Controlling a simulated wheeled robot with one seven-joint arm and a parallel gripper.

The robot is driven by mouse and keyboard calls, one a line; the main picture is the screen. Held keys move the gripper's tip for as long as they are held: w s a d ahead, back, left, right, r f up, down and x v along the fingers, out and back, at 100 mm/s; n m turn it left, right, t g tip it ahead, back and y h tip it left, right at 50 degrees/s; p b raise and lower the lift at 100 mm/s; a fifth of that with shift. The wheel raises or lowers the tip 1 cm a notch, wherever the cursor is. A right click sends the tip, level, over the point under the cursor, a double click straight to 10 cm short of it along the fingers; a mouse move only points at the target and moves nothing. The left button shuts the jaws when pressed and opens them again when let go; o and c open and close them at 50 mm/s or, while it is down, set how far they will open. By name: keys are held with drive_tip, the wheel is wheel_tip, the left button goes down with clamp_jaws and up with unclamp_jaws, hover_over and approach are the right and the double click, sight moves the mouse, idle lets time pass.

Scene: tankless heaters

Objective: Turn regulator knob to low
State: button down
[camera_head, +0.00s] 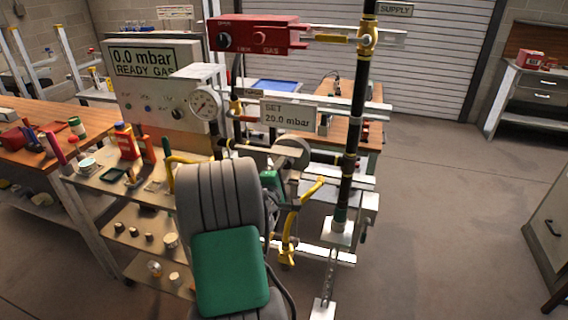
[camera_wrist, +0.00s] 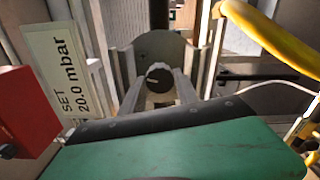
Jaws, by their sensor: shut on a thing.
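The regulator knob (camera_wrist: 158,78) is a dark round dial with a white pointer mark, set on a grey round housing (camera_wrist: 160,48). In the wrist view my gripper (camera_wrist: 158,90) has one pale finger on each side of the knob and is shut on it. In the head view the regulator's round body (camera_head: 292,152) shows behind my arm, which hides the knob. A sign reading "SET 20.0 mbar" (camera_head: 287,115) stands above it; it also shows in the wrist view (camera_wrist: 70,75). No low mark can be read.
A panel display (camera_head: 142,58) reads "0.0 mbar READY GAS". A gauge (camera_head: 205,103) and a red gas box (camera_head: 252,35) are near. Yellow pipe (camera_wrist: 268,35) and a black supply pipe (camera_head: 354,120) stand close on the right. Open floor lies further right.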

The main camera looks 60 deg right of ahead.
drive_tip(key=shift+n+p, duration=0.5)
drive_tip(key=shift+n, duration=0.4)
drive_tip(key=c, duration=0.9)
unclamp_jaws()
drive_tip(key=shift+f, duration=0.1)
